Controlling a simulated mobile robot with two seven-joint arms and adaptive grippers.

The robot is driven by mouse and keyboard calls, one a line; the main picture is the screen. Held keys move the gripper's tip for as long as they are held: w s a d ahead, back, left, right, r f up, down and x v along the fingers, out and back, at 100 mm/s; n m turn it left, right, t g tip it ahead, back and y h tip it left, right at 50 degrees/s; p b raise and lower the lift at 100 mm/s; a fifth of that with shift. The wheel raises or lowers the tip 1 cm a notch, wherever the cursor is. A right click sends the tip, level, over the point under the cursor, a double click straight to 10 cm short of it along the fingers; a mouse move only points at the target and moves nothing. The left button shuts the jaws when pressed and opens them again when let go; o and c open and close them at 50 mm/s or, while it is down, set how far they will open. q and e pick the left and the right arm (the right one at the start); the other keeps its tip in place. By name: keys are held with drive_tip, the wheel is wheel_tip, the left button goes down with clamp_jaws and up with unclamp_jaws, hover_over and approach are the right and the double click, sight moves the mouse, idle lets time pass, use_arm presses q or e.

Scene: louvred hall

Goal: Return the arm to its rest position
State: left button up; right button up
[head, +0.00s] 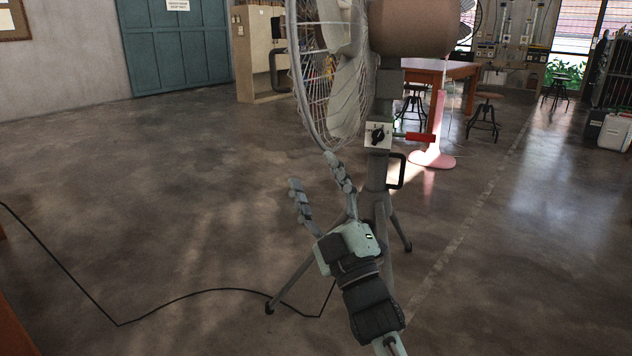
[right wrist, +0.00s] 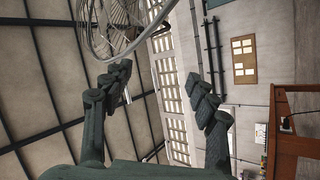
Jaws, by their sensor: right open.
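My right gripper (head: 322,178) is in the middle of the head view, pointing up and a little left, with its two fingers apart and nothing between them. In the right wrist view, the same open fingers (right wrist: 160,95) frame bare wall and windows. Just beyond it in the head view stands a large pedestal fan (head: 345,90) with a wire cage, a control box with a black knob (head: 378,135) and a red handle (head: 420,137). The gripper overlaps the fan's stand in the picture; I cannot tell if they touch. The fan cage (right wrist: 115,25) also shows at the top of the wrist view. My left gripper is out of view.
A black cable (head: 200,292) runs across the concrete floor to the fan's tripod legs (head: 290,285). A wooden table (head: 440,70) and stools (head: 484,118) stand behind. A teal door (head: 175,50) is at the back left.

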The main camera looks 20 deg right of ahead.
idle(0.3)
drive_tip(key=s+d+f+m+g+h+p, duration=0.2)
drive_tip(key=s+d+f+m+g+p, duration=0.3)
drive_tip(key=f, duration=0.8)
drive_tip(key=d+f+m+g+h+p, duration=0.1)
drive_tip(key=f+m+g+h, duration=0.1)
drive_tip(key=f+g, duration=0.8)
use_arm(q)
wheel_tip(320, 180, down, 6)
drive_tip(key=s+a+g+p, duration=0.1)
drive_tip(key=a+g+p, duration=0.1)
drive_tip(key=p, duration=0.1)
use_arm(e)
drive_tip(key=s+d+f+m+g, duration=0.1)
drive_tip(key=s+f+g, duration=0.2)
drive_tip(key=s+f, duration=0.5)
drive_tip(key=s+d+f+m+g, duration=0.1)
drive_tip(key=s+f+g, duration=0.1)
drive_tip(key=s+f, duration=0.6)
drive_tip(key=s, duration=0.4)
drive_tip(key=shift+s+m+g, duration=0.15)
drive_tip(key=shift+m+g, duration=0.25)
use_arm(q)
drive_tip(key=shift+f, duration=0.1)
